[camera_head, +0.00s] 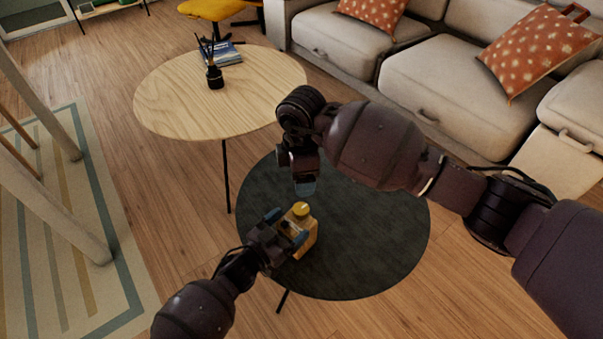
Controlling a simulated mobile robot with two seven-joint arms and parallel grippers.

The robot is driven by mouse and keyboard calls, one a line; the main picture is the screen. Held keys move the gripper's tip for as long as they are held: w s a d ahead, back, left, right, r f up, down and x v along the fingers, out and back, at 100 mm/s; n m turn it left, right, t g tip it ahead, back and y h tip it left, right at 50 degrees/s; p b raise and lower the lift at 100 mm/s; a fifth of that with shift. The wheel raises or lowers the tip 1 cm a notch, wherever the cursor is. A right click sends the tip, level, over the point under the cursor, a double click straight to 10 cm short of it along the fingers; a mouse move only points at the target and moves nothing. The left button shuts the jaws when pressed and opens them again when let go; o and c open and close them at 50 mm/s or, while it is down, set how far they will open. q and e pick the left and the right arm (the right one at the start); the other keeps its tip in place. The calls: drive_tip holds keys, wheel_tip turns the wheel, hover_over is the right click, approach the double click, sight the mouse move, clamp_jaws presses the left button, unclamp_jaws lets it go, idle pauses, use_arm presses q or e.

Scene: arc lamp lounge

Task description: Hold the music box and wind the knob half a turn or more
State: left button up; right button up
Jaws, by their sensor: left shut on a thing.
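The music box (309,241) is a small tan wooden box near the left side of the dark round table. Its round yellow knob (301,208) is on top. My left gripper (286,228) is shut on the box, with its blue-tipped fingers at the box's sides; I cannot tell whether the box touches the table. My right gripper (305,185) points down just above and behind the knob, apart from it in the picture. Its fingers are partly hidden by its own wrist, so its opening is unclear.
The dark round table (380,250) has free room to the right of the box. A taller light wooden table (180,105) behind it holds a black reed diffuser (214,77) and books (228,55). A beige sofa (440,85) stands at the back right.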

use_arm(q)
drive_tip(key=o, duration=1)
drive_tip(key=shift+o, duration=0.2)
drive_tip(key=v, duration=1.2)
